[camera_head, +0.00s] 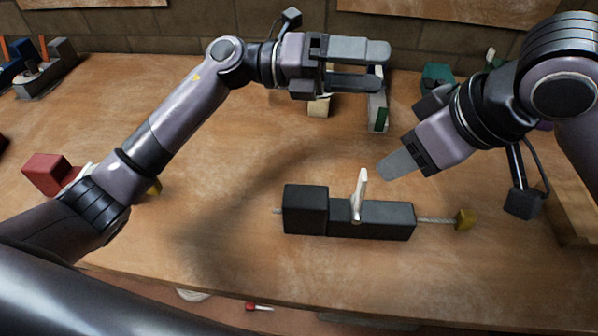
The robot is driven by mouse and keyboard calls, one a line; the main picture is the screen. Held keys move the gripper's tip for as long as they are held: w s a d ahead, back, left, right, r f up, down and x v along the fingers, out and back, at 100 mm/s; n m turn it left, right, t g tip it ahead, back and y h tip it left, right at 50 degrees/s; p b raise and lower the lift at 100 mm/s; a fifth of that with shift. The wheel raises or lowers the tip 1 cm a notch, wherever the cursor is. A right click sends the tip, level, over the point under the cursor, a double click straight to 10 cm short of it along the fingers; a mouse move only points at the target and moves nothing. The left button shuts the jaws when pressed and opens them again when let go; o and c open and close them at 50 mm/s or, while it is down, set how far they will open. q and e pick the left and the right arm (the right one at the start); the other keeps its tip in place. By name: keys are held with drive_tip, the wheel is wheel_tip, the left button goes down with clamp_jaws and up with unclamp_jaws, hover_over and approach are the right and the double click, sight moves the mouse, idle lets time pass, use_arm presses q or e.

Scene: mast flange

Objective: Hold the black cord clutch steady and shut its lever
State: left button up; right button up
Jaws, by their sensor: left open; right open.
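The black cord clutch (305,211) lies on the wooden table near its front edge. It has a taller block at its left and a lower body to the right. Its pale lever (359,195) stands nearly upright from the lower body. A cord (436,220) runs out at the right to a yellow end piece (465,219); a short bit shows at the left. My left gripper (384,67) is open and empty, above and behind the clutch. My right gripper (388,167) is above and right of the lever, apart from it; only one finger shows clearly.
A red block (48,173) lies at the left, partly behind my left arm. Grey and blue items (45,72) stand at the back left. Small green and white pieces (378,112) stand behind the clutch, below my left gripper.

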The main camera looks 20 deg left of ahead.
use_arm(q)
drive_tip(key=s+d+f+m+g+y, duration=0.1)
drive_tip(key=s+d+f+g+y, duration=0.1)
drive_tip(key=s+f+g+y, duration=0.2)
drive_tip(key=m+g+y, duration=0.2)
drive_tip(key=y, duration=0.7)
hover_over(299, 206)
drive_tip(key=w+d, duration=0.1)
drive_tip(key=d, duration=0.2)
wheel_tip(299, 206, down, 8)
drive_tip(key=shift+w+a+f, duration=0.1)
drive_tip(key=shift+f, duration=0.05)
drive_tip(key=a+f+m+t+y, duration=0.1)
drive_tip(key=m, duration=0.1)
drive_tip(key=a+f+m+t+y, duration=0.1)
drive_tip(key=f+m+y, duration=0.1)
drive_tip(key=shift+f+y, duration=0.3)
drive_tip(key=m+t+y, duration=0.1)
drive_tip(key=w+a+f+m+t+y, duration=0.1)
drive_tip(key=shift+a+m+t, duration=0.15)
drive_tip(key=shift+m+t, duration=0.15)
drive_tip(key=shift+f, duration=3.6)
